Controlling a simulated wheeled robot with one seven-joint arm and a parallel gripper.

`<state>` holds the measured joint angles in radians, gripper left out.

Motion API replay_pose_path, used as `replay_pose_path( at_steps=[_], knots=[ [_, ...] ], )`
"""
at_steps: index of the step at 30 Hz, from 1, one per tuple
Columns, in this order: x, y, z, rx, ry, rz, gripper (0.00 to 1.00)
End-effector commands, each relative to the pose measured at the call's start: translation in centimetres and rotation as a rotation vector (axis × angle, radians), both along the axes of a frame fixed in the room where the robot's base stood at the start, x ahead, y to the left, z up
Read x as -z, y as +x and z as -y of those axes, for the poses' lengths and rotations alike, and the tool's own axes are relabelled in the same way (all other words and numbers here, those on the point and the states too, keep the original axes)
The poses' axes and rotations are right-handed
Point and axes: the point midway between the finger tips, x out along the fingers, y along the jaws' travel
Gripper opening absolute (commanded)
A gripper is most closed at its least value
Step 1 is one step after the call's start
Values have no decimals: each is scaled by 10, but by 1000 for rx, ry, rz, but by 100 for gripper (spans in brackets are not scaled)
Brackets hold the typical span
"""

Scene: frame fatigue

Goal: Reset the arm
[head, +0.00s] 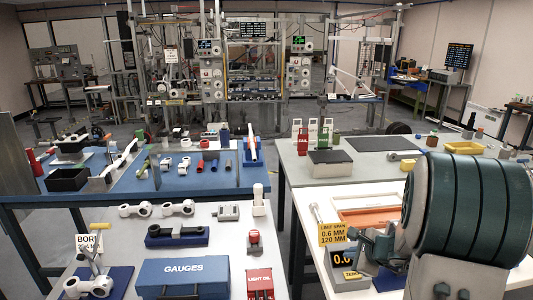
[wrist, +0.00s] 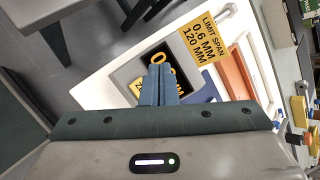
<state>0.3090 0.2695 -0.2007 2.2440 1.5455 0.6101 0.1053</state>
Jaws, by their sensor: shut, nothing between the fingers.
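My gripper (wrist: 160,72) shows in the wrist view with its two blue-grey fingers together and nothing between them. The fingers overlap a dark gauge display (wrist: 130,70) with yellow digits, covering part of it; I cannot tell whether they touch it. In the head view my gripper (head: 366,240) is at the lower right, just right of the yellow "LIMIT SPAN 0.6 MM 120 MM" sign (head: 338,233) and by the gauge display (head: 341,258). My large ribbed arm link fills the right side and hides part of the white table.
The white right table (head: 310,215) holds an orange tray (head: 370,216). A gap of floor separates the front tables. A grey-topped table (head: 375,165) stands behind.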

Motion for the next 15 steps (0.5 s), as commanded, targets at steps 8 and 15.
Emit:
replay_pose_path(
  at_steps=[8,15],
  knots=[
    [-54,-64,-104,-605,-255,47,0],
    [-74,-143,-147,-1102,-556,45,0]
  ],
)
